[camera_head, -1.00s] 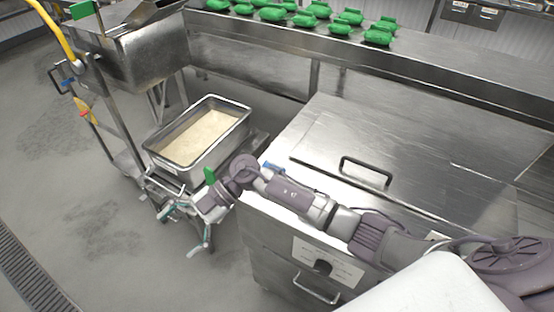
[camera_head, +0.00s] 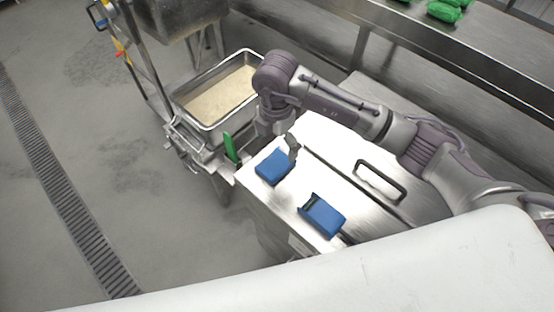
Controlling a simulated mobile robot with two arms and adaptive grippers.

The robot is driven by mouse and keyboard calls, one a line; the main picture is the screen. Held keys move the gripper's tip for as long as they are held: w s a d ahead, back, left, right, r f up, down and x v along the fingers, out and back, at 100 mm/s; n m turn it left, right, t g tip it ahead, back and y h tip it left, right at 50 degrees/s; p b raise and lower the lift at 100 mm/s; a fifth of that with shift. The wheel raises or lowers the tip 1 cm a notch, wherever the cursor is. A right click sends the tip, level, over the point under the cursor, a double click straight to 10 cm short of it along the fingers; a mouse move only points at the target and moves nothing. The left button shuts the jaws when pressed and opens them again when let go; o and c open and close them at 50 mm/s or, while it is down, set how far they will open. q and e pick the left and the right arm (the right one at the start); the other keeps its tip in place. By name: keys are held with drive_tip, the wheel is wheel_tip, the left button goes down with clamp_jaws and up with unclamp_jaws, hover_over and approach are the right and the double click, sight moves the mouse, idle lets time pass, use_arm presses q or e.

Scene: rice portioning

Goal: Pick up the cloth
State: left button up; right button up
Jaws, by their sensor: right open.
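Two blue items lie on the steel lid near its left end. One is a flat blue block or folded cloth (camera_head: 275,167). The other, nearer me, is a blue item with a dark slot at its upper end (camera_head: 322,215). I cannot tell for certain which is the cloth. My right gripper (camera_head: 280,144) points down just above the far edge of the first blue item. It is open, and a grey finger shows close to that item; whether they touch is unclear. The arm hides part of the gripper. My left gripper is out of view.
The steel lid (camera_head: 335,165) has a black handle (camera_head: 380,180). A green upright tool (camera_head: 231,148) stands at its left edge. A steel pan of rice (camera_head: 190,104) sits on a trolley beyond. Green packs (camera_head: 444,10) lie on the back counter.

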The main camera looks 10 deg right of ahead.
sight(276, 162)
wheel_tip(276, 162, down, 2)
drive_tip(key=shift+f, duration=0.45)
drive_tip(key=shift+f+p, duration=0.25)
drive_tip(key=shift+p, duration=0.2)
wheel_tip(276, 162, down, 4)
drive_tip(key=shift+r+p, duration=0.2)
drive_tip(key=shift+p, duration=0.7)
drive_tip(key=shift+f, duration=0.55)
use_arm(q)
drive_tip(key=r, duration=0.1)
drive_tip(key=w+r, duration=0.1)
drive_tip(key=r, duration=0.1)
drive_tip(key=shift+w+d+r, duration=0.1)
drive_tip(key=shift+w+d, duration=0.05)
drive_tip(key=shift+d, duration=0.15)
use_arm(e)
drive_tip(key=c, duration=1.1)
drive_tip(key=shift+r, duration=0.1)
